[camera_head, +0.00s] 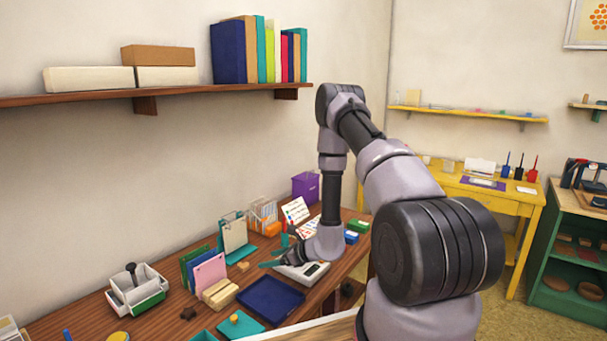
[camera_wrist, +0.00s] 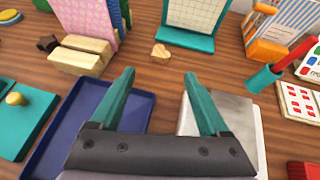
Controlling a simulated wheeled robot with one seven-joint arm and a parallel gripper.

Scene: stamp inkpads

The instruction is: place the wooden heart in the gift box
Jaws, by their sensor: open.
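The wooden heart (camera_wrist: 160,52) is a small pale piece lying on the brown table in the wrist view, just beyond my fingertips. It shows as a small tan spot (camera_head: 243,266) in the head view. My gripper (camera_wrist: 159,75) has two teal fingers spread apart with nothing between them. In the head view my gripper (camera_head: 272,263) hangs over the table near the white scale. I cannot tell for certain which container is the gift box.
A dark blue tray (camera_wrist: 60,150) and a white scale with a metal plate (camera_wrist: 238,110) lie beneath my gripper. A teal stand with a grid card (camera_wrist: 190,40) is behind the heart. Wooden blocks (camera_wrist: 82,58) lie left, an orange object (camera_wrist: 266,52) right. A purple bin (camera_head: 305,187) stands farther back.

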